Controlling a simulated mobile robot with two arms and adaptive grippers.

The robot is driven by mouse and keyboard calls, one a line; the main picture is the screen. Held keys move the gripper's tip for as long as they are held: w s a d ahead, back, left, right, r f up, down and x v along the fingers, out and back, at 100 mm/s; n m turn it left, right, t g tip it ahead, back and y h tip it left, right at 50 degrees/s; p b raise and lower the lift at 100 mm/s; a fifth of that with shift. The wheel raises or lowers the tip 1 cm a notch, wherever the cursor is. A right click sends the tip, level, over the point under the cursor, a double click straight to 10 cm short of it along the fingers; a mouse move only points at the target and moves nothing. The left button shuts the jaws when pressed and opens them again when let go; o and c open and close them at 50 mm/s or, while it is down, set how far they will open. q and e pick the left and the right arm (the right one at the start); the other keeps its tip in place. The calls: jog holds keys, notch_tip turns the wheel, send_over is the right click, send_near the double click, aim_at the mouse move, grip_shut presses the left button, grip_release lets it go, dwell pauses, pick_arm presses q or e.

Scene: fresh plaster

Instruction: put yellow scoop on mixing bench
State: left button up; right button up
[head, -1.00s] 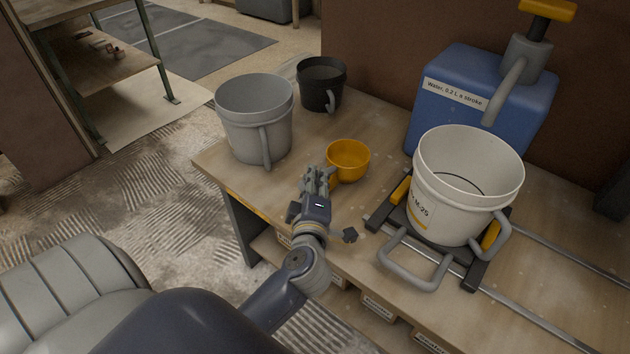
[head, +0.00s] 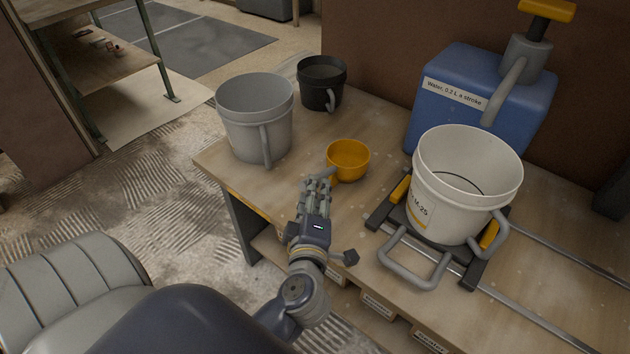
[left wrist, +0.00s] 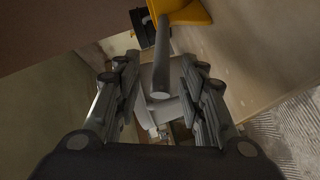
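The yellow scoop (head: 348,160) sits on the wooden bench (head: 400,127), its bowl opening upward. Its grey handle (head: 323,173) points toward my left gripper (head: 317,186). In the left wrist view the yellow bowl (left wrist: 185,12) is cut off at the top edge. There the handle (left wrist: 161,65) reaches between the spread fingers of my left gripper (left wrist: 158,70), with gaps on both sides. The gripper is open and holds nothing. My right gripper is in neither view. I cannot tell from any label which bench is the mixing bench.
A grey bucket (head: 254,120) and a black bucket (head: 321,85) stand behind the scoop. A white bucket (head: 462,190) stands on a dark platform with a grey handle (head: 412,272) at right. A blue water container (head: 475,100) stands behind it. Another bench (head: 95,70) is at upper left.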

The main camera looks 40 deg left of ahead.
pick_arm(q)
jog(key=v, duration=0.6)
jog(key=shift+s+d, duration=0.15)
jog(key=shift+s, duration=0.1)
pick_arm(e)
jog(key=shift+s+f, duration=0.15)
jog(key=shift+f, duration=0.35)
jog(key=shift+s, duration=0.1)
